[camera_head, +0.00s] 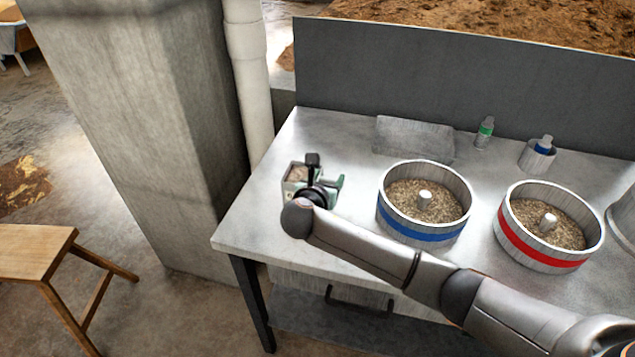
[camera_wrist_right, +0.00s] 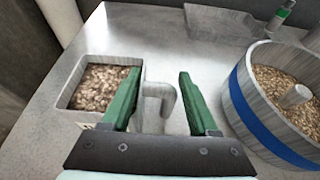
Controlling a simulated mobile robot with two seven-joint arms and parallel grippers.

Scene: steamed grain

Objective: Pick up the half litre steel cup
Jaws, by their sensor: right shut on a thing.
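The steel cup (camera_head: 296,171) is a squarish metal vessel filled with brown grain, near the left end of the steel table. In the right wrist view the cup (camera_wrist_right: 78,62) stands left of the fingers, and its bent handle (camera_wrist_right: 165,92) lies between them. My left gripper is not in view.
A blue-banded round vessel of grain (camera_head: 432,237) stands right of the cup, and a red-banded one (camera_head: 543,262) farther right. Behind are a grey sheet (camera_head: 412,137), a green-labelled bottle (camera_head: 484,132) and a small pot (camera_head: 536,160). A concrete pillar (camera_head: 150,120) stands left.

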